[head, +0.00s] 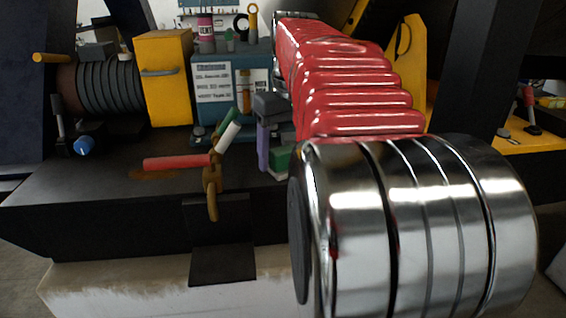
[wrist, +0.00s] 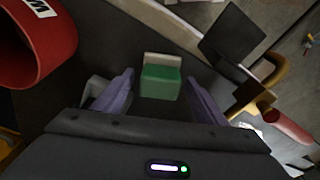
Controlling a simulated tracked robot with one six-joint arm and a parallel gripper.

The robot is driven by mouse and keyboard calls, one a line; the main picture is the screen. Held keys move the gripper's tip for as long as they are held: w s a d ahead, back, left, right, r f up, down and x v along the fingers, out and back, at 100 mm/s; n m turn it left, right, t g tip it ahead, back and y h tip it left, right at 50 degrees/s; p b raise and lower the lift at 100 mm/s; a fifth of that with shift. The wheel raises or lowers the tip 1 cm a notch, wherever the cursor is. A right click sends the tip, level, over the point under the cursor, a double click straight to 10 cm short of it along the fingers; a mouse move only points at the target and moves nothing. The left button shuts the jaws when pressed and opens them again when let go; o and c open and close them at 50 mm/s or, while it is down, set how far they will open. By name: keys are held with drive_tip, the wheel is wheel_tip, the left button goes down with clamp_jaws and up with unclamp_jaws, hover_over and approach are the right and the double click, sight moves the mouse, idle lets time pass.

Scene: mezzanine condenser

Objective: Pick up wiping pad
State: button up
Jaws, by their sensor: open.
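The wiping pad appears to be the green block with a pale layer along one side (wrist: 160,82), in the upper middle of the wrist view. In the head view part of its green and pale body shows (head: 281,161) on the dark bench top, beside my gripper. My gripper (head: 270,165) is open, with purple fingers pointing down. In the wrist view the fingers stand left and right of the pad, with a gap on each side. I cannot tell how far down the pad they reach. My arm hides some of the bench behind.
A red rod (head: 176,162), a brown hook-like piece (head: 212,180) and a green-and-white handle (head: 227,134) lie left of my gripper. A blue box with a label (head: 213,82) and a yellow box (head: 166,80) stand behind. The bench's front edge is close.

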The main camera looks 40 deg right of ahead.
sight(283, 149)
drive_tip(key=shift+c, duration=0.6)
drive_tip(key=c, duration=1.2)
drive_tip(key=shift+r, duration=0.1)
wheel_tip(283, 149, up, 10)
drive_tip(key=shift+f, duration=0.1)
drive_tip(key=shift+s, duration=0.1)
idle(0.5)
